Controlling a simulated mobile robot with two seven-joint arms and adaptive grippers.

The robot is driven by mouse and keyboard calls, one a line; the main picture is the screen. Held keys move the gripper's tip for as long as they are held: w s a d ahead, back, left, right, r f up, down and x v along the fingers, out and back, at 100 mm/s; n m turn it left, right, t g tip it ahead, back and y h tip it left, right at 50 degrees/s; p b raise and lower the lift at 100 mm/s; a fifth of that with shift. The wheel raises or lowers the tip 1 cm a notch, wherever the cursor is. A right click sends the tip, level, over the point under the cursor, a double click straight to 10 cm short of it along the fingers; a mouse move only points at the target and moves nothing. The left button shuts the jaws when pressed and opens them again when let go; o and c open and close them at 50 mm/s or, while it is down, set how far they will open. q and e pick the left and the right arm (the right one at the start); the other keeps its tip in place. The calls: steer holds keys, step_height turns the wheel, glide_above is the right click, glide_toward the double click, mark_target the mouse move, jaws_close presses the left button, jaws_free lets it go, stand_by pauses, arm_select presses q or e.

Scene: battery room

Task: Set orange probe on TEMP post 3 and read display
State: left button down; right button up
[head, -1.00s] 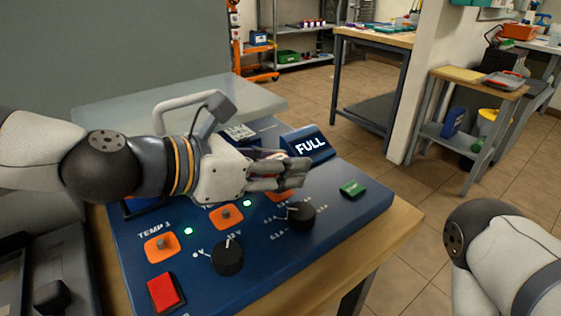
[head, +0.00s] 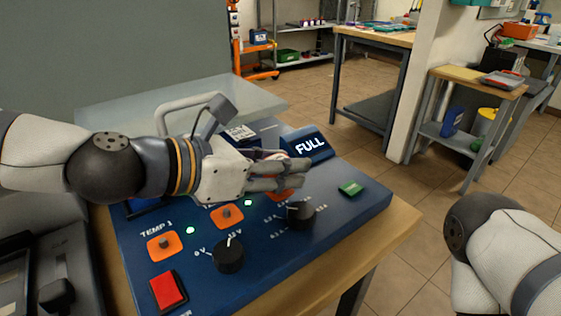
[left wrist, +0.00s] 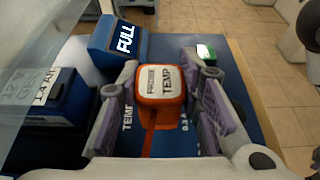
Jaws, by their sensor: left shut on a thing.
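My left gripper (head: 298,174) is shut on the orange probe (left wrist: 160,84), low over the far end of the row of TEMP posts. In the left wrist view the probe has a white label reading TEMP and sits between the purple finger pads; an orange strip runs down from it. The third orange post pad (head: 280,195) is mostly hidden by the gripper, so I cannot tell whether the probe touches its post. The TEMP 1 pad (head: 165,246) and the middle pad (head: 227,217) show bare posts. The display (head: 311,146) reads FULL. My right gripper is out of view.
The blue panel (head: 330,222) carries a red button (head: 167,291), two black knobs (head: 228,256) and a green block (head: 351,189). A clear lid (head: 250,96) stands raised behind. A labelled blue box (left wrist: 55,105) is left of the probe. Floor is open right of the bench.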

arm_select(q)
steer(key=shift+f+b, duration=0.3)
steer(key=shift+f, duration=0.4)
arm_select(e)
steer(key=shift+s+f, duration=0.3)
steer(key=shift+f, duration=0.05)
arm_select(q)
steer(key=c, duration=1.4)
jaws_free()
steer(key=p+v, duration=0.1)
steer(key=v, duration=0.2)
steer(key=p+v, duration=0.2)
steer(key=v, duration=0.2)
steer(key=p+v, duration=0.2)
steer(key=v, duration=0.1)
steer(key=shift+s+a+r, duration=0.1)
steer(key=shift+a+r, duration=0.05)
steer(key=shift+r, duration=0.35)
steer(key=shift+s+a, duration=0.15)
steer(key=shift+f, duration=0.2)
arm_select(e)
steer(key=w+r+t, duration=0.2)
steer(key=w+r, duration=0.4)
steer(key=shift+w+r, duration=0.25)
